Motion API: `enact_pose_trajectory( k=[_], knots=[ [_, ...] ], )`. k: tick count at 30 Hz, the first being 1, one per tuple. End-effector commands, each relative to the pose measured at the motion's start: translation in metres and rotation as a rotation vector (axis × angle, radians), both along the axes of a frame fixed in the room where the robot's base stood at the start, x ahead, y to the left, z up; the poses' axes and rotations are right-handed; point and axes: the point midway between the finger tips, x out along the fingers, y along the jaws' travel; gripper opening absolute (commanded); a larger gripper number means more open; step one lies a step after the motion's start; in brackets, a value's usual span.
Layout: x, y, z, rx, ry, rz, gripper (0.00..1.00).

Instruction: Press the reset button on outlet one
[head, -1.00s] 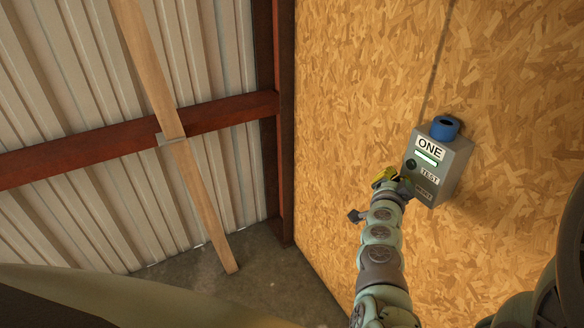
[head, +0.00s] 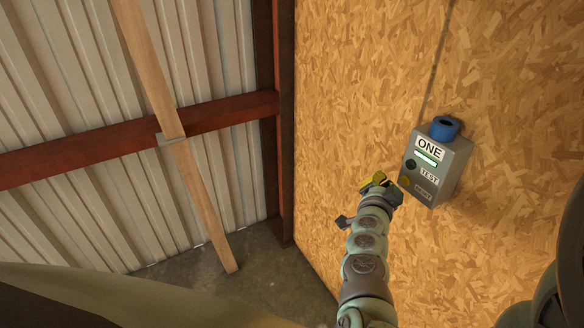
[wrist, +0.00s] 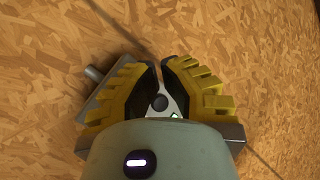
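Outlet one is a grey box (head: 443,183) on the chipboard wall in the head view. It has a blue round fitting (head: 445,128) on top, a "ONE" label and a lit pale-green strip (head: 426,158). A dark button (head: 411,164) is beside "TEST".
The chipboard wall (head: 350,100) is flat and open around the box. A dark line runs up the wall from the box. A rusty steel beam (head: 90,150) and a leaning wooden plank (head: 205,205) stand at the left, by corrugated metal. Concrete floor (head: 260,270) is below.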

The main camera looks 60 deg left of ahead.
Motion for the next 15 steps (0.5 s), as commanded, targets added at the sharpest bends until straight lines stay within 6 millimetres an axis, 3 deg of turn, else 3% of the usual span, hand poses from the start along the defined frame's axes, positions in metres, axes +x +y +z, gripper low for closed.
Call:
enact_pose_trajectory(
  k=[7, 15],
  knots=[
    [-0.026, 0.004, 0.0, 0.0, 0.001, 0.006, 0.0],
    [-0.034, 0.004, 0.0, 0.0, 0.0, 0.002, 0.0]
  ],
)
